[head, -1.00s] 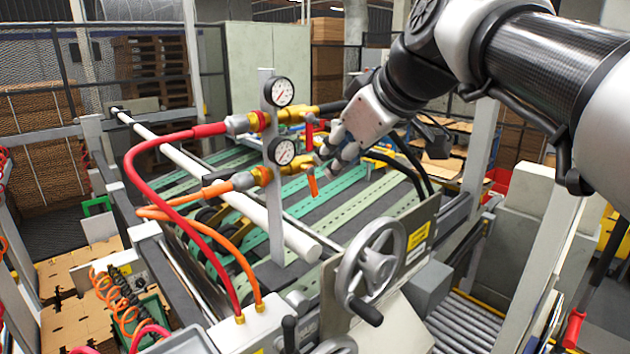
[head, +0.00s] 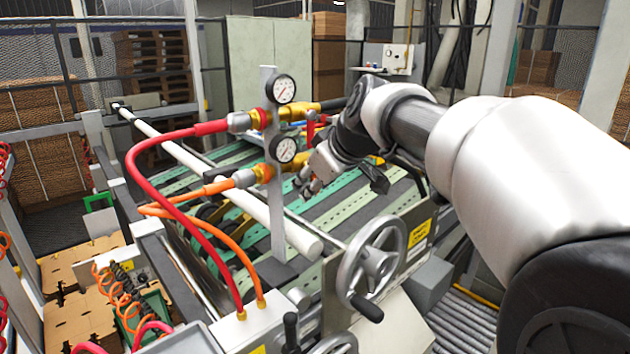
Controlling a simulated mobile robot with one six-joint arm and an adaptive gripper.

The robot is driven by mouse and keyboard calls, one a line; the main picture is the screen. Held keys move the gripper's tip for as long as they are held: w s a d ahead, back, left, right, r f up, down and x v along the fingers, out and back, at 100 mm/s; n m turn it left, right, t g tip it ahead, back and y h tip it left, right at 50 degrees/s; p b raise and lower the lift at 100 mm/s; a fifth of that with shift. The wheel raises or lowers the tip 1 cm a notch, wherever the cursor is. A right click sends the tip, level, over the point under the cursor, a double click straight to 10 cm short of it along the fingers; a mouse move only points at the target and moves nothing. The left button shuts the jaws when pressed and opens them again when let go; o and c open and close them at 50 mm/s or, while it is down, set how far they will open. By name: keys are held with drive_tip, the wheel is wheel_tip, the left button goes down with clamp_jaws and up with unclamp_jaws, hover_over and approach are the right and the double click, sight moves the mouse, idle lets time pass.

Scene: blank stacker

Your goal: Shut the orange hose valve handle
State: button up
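Two brass valves sit on the grey post beside two round gauges. The lower valve (head: 291,167) is on the line of the orange hose (head: 205,191). Its orange handle is not visible now; my gripper covers the place where it hung. My gripper (head: 306,186) is just right of and below the lower gauge, with its fingers pointing down and left at the lower valve. The fingers are small and partly overlapped, so I cannot tell whether they are apart or touch the handle. The upper valve (head: 292,114) has a red handle (head: 311,130) pointing down.
The upper gauge (head: 284,89) and lower gauge (head: 284,149) are close left of my gripper. The red hose (head: 150,147) loops at left. A grey handwheel (head: 371,262) stands below right. Green slatted conveyor strips (head: 340,222) lie behind and below.

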clamp_jaws()
idle(0.3)
drive_tip(key=shift+s+a+m+g+y+p, duration=0.15)
drive_tip(key=shift+s+m+g+y+p, duration=0.05)
drive_tip(key=shift+m+g+y+p, duration=0.45)
drive_tip(key=shift+s+a+y, duration=0.1)
drive_tip(key=shift+a+y, duration=0.05)
drive_tip(key=shift+y, duration=0.1)
drive_tip(key=shift+f, duration=0.1)
unclamp_jaws()
